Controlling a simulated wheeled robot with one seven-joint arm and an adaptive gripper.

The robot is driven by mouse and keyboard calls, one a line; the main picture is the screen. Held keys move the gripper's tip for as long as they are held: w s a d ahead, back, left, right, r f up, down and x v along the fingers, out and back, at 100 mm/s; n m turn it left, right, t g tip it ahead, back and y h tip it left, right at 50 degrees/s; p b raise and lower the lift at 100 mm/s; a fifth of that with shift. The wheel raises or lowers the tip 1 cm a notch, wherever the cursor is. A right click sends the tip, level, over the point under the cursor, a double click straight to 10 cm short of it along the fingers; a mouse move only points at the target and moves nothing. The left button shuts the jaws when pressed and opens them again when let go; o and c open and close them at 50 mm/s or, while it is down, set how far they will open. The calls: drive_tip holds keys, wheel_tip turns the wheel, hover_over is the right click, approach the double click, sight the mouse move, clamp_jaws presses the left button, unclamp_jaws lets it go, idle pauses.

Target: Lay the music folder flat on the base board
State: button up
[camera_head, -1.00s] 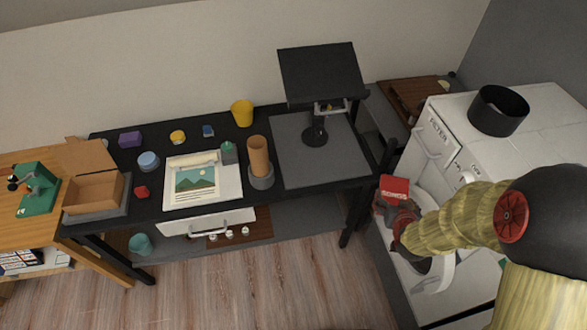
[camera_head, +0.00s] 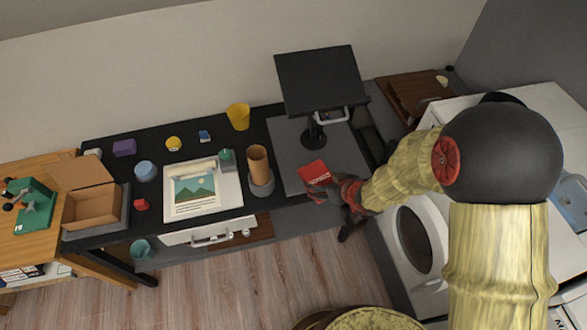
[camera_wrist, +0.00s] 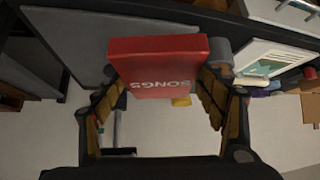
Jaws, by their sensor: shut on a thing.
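The red music folder (camera_head: 313,170), marked SONGS, is held in my gripper (camera_head: 325,187) over the front left part of the grey base board (camera_head: 348,160). The board lies under the black stand on the right end of the black table. In the wrist view the folder (camera_wrist: 155,64) sits between my two fingers (camera_wrist: 160,82), which are shut on its sides. In that view the board (camera_wrist: 75,35) shows behind it at upper left. I cannot tell whether the folder touches the board.
The black stand (camera_head: 318,82) rises from the board's back. A brown cylinder in a grey holder (camera_head: 262,183) stands just left of the board, beside a picture sheet (camera_head: 196,190). A white machine (camera_head: 425,235) is at right. The board's front is otherwise clear.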

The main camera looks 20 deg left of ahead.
sight(305, 172)
drive_tip(key=shift+s+a+r+n+g, duration=0.15)
drive_tip(key=shift+s+a+n+g, duration=0.25)
drive_tip(key=shift+s+a+n, duration=0.3)
drive_tip(key=shift+a+y, duration=0.3)
drive_tip(key=shift+a, duration=0.05)
drive_tip(key=w+a+f, duration=0.1)
drive_tip(key=w, duration=0.1)
drive_tip(key=w+a+f, duration=0.1)
drive_tip(key=w+a, duration=0.1)
drive_tip(key=w+a+f, duration=0.1)
drive_tip(key=a+f, duration=0.1)
drive_tip(key=shift+w+a, duration=0.15)
drive_tip(key=shift+w, duration=0.25)
drive_tip(key=x, duration=0.2)
drive_tip(key=b+x, duration=0.1)
drive_tip(key=x, duration=0.2)
drive_tip(key=w+x, duration=0.1)
drive_tip(key=x, duration=0.1)
drive_tip(key=shift+f+b, duration=0.25)
drive_tip(key=shift+b, duration=0.15)
drive_tip(key=shift+w+f, duration=0.2)
drive_tip(key=shift+f, duration=0.05)
drive_tip(key=shift+f+b, duration=0.45)
drive_tip(key=shift+f, duration=1.05)
drive_tip(key=shift+f, duration=0.15)
drive_tip(key=o, duration=1.3)
drive_tip(key=shift+c, duration=0.2)
drive_tip(key=shift+o, duration=0.3)
